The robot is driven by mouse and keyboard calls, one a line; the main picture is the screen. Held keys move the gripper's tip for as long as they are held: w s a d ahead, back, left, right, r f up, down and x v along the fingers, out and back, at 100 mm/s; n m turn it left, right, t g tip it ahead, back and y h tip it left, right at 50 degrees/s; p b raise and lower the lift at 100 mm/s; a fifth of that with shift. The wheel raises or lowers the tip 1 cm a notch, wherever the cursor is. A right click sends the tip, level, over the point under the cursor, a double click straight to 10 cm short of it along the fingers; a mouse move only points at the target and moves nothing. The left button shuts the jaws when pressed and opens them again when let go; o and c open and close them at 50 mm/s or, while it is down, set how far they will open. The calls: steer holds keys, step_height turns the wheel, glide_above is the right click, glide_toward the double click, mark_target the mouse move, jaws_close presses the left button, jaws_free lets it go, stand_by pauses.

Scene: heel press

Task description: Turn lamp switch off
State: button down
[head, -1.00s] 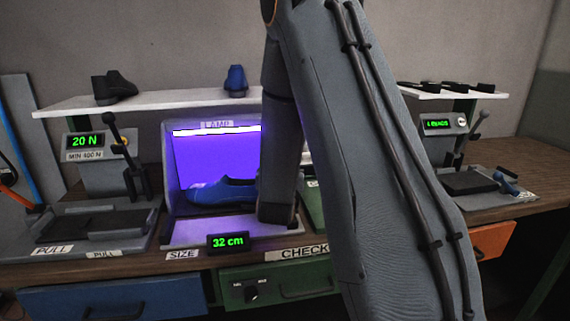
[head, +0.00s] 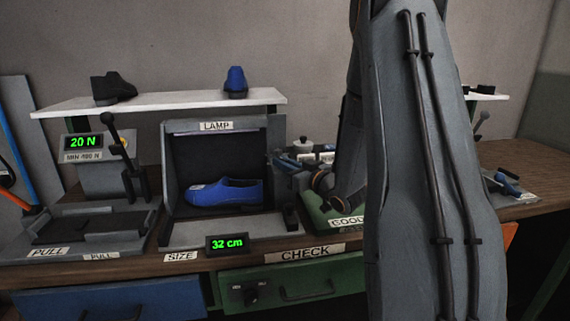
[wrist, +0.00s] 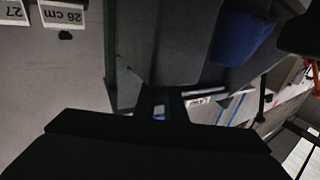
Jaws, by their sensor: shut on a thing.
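The lamp box (head: 277,140), labelled LAMP, is dark inside in the head view. A blue shoe (head: 225,192) lies in it. A small dark upright block (head: 290,217) at the right of its base looks like the lamp switch; its position is hard to read. My gripper (head: 280,160) is beside the box's right wall, above that block and apart from it. In the wrist view my gripper's dark fingers (wrist: 164,103) are close together. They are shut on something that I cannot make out.
A lever press (head: 128,155) stands left. My arm hides much of the right side.

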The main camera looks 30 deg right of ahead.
steer(key=shift+n+y, duration=0.3)
steer(key=shift+y, duration=0.1)
steer(key=c, duration=1.8)
jaws_free()
steer(key=b+v, duration=0.1)
steer(key=v, duration=0.6)
steer(key=shift+s, duration=0.4)
steer(key=shift+s+d, duration=0.1)
steer(key=shift+d, duration=0.05)
